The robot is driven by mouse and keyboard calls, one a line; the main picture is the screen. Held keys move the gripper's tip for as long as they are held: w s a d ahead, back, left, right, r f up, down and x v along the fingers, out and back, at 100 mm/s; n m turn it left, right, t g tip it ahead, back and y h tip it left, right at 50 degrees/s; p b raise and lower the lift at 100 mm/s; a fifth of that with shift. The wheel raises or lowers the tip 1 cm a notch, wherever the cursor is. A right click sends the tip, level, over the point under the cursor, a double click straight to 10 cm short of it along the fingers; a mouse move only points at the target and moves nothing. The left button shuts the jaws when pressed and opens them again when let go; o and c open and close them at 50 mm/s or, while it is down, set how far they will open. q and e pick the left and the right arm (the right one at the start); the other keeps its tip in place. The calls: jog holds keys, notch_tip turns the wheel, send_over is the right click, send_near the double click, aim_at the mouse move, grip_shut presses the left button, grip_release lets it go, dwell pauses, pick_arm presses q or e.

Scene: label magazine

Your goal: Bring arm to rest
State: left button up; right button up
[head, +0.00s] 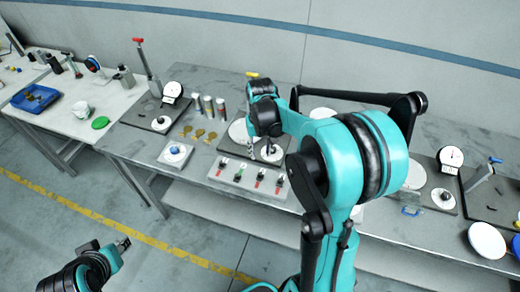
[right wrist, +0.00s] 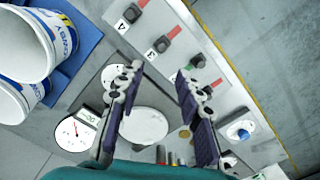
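My right arm reaches across the middle of the bench in the head view. Its gripper (head: 265,150) hangs over the bench behind a grey panel (head: 226,181) with several black switches and red tags. In the right wrist view the two fingers of the right gripper (right wrist: 161,70) stand wide apart with nothing between them. Below them are a white round plate (right wrist: 144,126) and the panel (right wrist: 172,18). My left gripper (head: 120,246) is over the floor at the lower left of the head view, clear of the benches. Its fingers are too small to read.
The bench carries dial gauges (head: 172,90), several small cylinders (head: 208,105) and a blue-knobbed block (head: 175,154) near the right gripper. White buckets (right wrist: 28,45) stand at the left of the right wrist view. A blue tray (head: 35,98) lies on the left bench. The floor in front is clear.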

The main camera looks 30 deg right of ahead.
jog(key=s+a+f+n+t+b, duration=0.1)
jog(key=s+a+f+t+b, duration=0.1)
jog(key=s+a+b, duration=0.3)
jog(key=s+a+f+n+t+b, duration=0.2)
jog(key=s+a+t+b, duration=0.3)
jog(key=s+a+b, duration=0.1)
jog(key=shift+s+a+f+b, duration=0.3)
jog(key=shift+s+a+f, duration=0.1)
jog(key=shift+s+a, duration=0.45)
jog(key=shift+s+d, duration=0.1)
dwell(2.1)
